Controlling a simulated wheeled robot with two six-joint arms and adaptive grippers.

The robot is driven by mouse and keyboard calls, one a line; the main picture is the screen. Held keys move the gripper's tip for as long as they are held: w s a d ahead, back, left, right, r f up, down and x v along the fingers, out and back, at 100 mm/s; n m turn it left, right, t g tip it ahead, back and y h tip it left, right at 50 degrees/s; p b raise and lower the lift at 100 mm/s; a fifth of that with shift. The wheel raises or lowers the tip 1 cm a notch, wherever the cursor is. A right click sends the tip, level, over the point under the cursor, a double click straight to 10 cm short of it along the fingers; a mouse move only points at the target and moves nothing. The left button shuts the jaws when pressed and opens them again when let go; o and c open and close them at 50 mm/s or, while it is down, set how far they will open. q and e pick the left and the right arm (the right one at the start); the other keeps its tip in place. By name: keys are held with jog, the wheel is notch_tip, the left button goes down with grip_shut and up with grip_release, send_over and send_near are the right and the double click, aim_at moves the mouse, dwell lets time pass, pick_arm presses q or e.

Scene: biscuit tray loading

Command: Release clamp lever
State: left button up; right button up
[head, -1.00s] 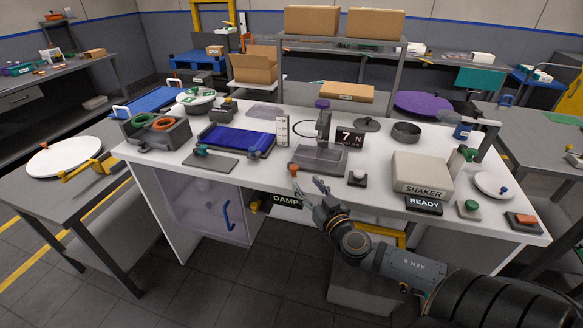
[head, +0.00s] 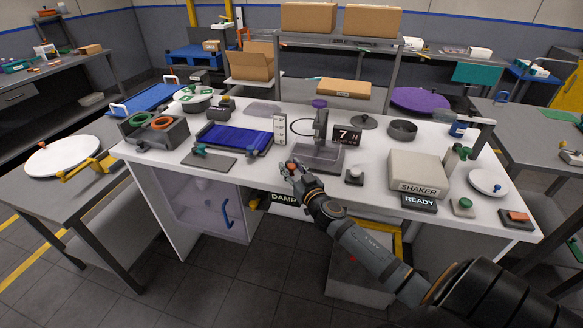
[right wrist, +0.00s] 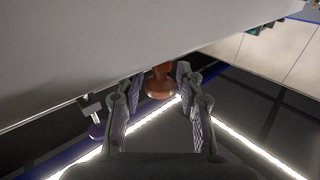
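The clamp fixture (head: 318,157) stands at the middle of the white table, with a grey base, an upright column and a purple knob (head: 320,103) on top. An orange-red lever knob (head: 292,166) sits at its front left corner, partly hidden by my gripper. My right gripper (head: 289,171) is at this knob. In the right wrist view the orange knob (right wrist: 159,84) lies between the fingertips of my gripper (right wrist: 158,92). The fingers are apart, with gaps on both sides of the knob. My left gripper is out of view.
A display reading 7 N (head: 347,136) stands beside the column. A small button box (head: 354,176) and a shaker (head: 417,173) are to the right. A blue-topped tray (head: 233,138) is to the left. A large pale surface (right wrist: 90,45) fills the upper left of the wrist view.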

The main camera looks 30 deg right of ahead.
grip_shut()
jog(key=m+g+h+b, duration=0.1)
jog(key=h+b, duration=0.1)
jog(key=w+a+m+h+b, duration=0.1)
jog(key=m+h+b, duration=0.1)
jog(key=h+b, duration=0.1)
jog(key=f+m+g+h+b, duration=0.1)
jog(key=m+h+b, duration=0.1)
jog(key=b, duration=0.1)
jog(key=shift+w+a+g, duration=0.15)
jog(key=shift+a+g, duration=0.15)
jog(key=shift+a, duration=0.05)
jog(key=shift+r+m+h+b, duration=0.35)
jog(key=shift+h+b, duration=0.25)
jog(key=shift+b, duration=0.1)
jog(key=shift+r+g, duration=0.15)
jog(key=shift+g, duration=0.15)
jog(key=shift+o, duration=2.1)
grip_release()
notch_tip(320, 180, up, 10)
